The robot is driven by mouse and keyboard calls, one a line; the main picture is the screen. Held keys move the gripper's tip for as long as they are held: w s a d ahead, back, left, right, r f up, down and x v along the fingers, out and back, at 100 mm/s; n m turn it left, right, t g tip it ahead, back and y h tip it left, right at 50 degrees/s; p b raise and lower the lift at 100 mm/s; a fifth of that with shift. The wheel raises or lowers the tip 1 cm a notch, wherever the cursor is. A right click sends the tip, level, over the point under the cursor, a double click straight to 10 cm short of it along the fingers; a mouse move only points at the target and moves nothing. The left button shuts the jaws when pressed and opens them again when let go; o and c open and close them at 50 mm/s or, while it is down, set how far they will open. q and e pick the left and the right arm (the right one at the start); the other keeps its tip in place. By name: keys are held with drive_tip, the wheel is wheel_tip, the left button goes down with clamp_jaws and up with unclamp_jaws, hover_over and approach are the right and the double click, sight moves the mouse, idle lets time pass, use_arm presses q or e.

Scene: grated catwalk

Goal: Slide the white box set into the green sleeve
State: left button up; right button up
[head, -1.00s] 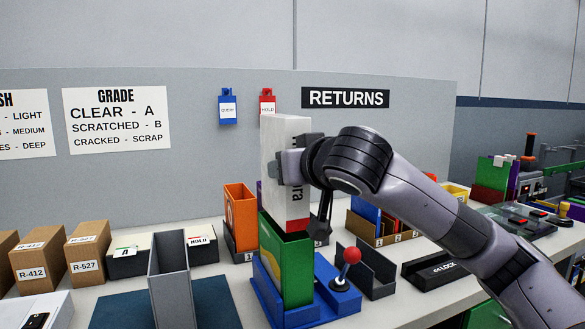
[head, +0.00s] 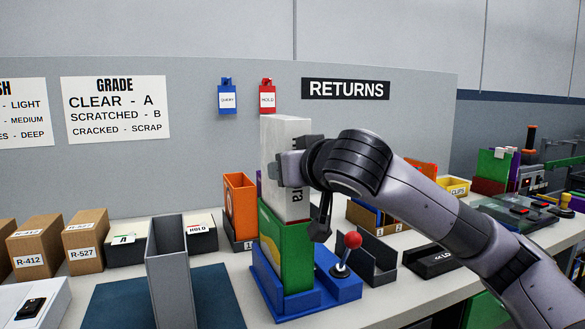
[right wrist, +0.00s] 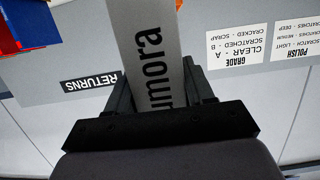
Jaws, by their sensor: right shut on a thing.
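The white box set (head: 280,150) is upright, with dark lettering on its side, and stands above the green sleeve (head: 297,258). Its lower end is at the sleeve's open top and appears partly inside; only a thin strip of its red bottom band shows. The sleeve stands upright in a blue stand (head: 318,298). My right gripper (head: 292,168) is shut on the upper part of the box from the right. In the right wrist view the box (right wrist: 150,60) sits between the fingers (right wrist: 160,92). My left gripper is not in view.
A red-knobbed lever (head: 352,241) rises from the stand's right side. An orange holder (head: 240,205) stands behind left, a dark open holder (head: 378,270) to the right. Cartons (head: 85,240) line the left.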

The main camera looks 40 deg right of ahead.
sight(298, 208)
drive_tip(key=shift+f+b, duration=2.5)
drive_tip(key=shift+f, duration=0.5)
drive_tip(key=shift+f+b, duration=0.4)
drive_tip(key=shift+f, duration=0.1)
drive_tip(key=shift+r, duration=0.1)
drive_tip(key=o, duration=1.8)
drive_tip(key=shift+c, duration=0.2)
